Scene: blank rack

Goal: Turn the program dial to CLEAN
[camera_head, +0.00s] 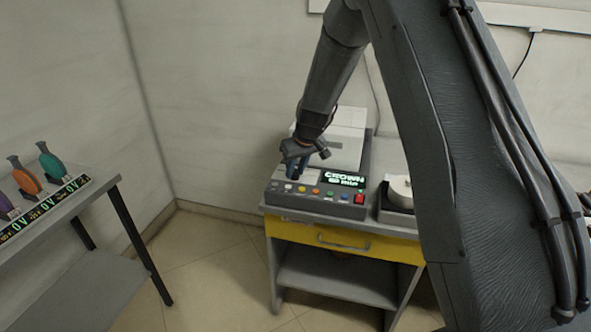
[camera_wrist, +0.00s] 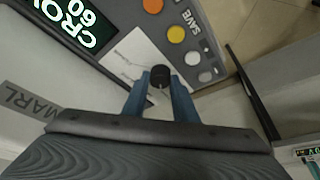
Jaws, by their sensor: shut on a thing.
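The machine (camera_head: 317,201) sits on the bench with a white block on top, a row of coloured buttons on its front and a lit display (camera_head: 345,180) that reads CROWN and a number that looks like 60 min. My gripper (camera_head: 297,166) reaches down onto the left part of its panel. In the wrist view, the two blue fingers of my gripper (camera_wrist: 160,93) are shut on a black round dial (camera_wrist: 159,75) with a pale mark. A white label plate (camera_wrist: 128,58) lies beside the dial; its small print is too fine to read, and the fingers hide part of it.
Buttons (camera_wrist: 176,35) lie close to the dial, one marked SAVE. A white round item on a dark base (camera_head: 400,192) stands right of the machine. A yellow drawer (camera_head: 340,238) is below. A grey table (camera_head: 98,198) with coloured-handled tools is at left, open floor between.

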